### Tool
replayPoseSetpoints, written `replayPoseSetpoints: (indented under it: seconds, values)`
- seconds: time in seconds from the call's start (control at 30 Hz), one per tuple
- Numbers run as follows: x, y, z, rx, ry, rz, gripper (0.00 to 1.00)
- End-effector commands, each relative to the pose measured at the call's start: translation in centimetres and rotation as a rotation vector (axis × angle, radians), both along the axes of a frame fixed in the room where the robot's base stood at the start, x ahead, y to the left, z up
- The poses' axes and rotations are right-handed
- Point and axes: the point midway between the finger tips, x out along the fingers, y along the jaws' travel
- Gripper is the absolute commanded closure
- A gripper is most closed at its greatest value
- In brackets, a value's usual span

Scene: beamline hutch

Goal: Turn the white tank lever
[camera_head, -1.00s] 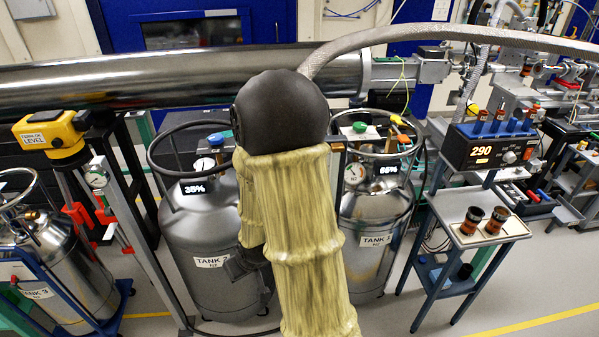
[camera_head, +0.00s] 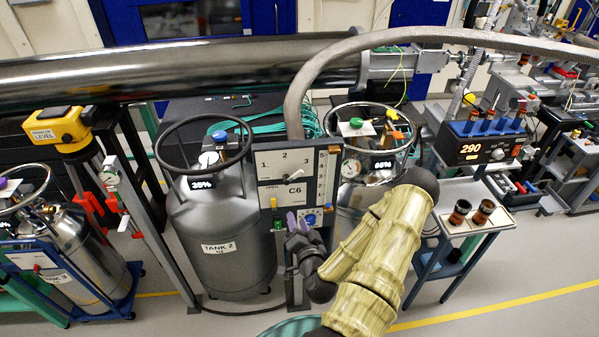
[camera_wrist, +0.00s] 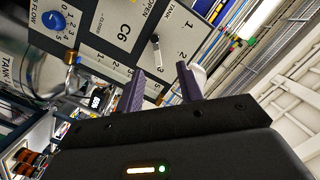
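In the wrist view the panel (camera_wrist: 105,15) appears turned, and a small white lever with a dark end (camera_wrist: 155,45) sits beside the TANK scale. In the wrist picture the lever shows beyond the gap, apparently not touched.
Tank 2 (camera_head: 222,235) stands left of the panel; tank 1 (camera_head: 352,200) is partly hidden behind panel and arm. A blue knob (camera_wrist: 54,20) is on the panel. A grey hose (camera_head: 300,85) arches over its top. A side cart (camera_head: 490,222) holds amber jars at right.

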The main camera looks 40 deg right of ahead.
Motion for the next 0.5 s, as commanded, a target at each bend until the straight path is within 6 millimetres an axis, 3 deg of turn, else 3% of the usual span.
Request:
replayPoseSetpoints:
  seconds: [0.17, 0.5]
  values:
    - [-1.8, -1.9, 1.2, 0.036, -0.088, -0.128, 0.63]
    - [-1.9, -1.9, 1.1, 0.034, -0.090, -0.132, 0.63]
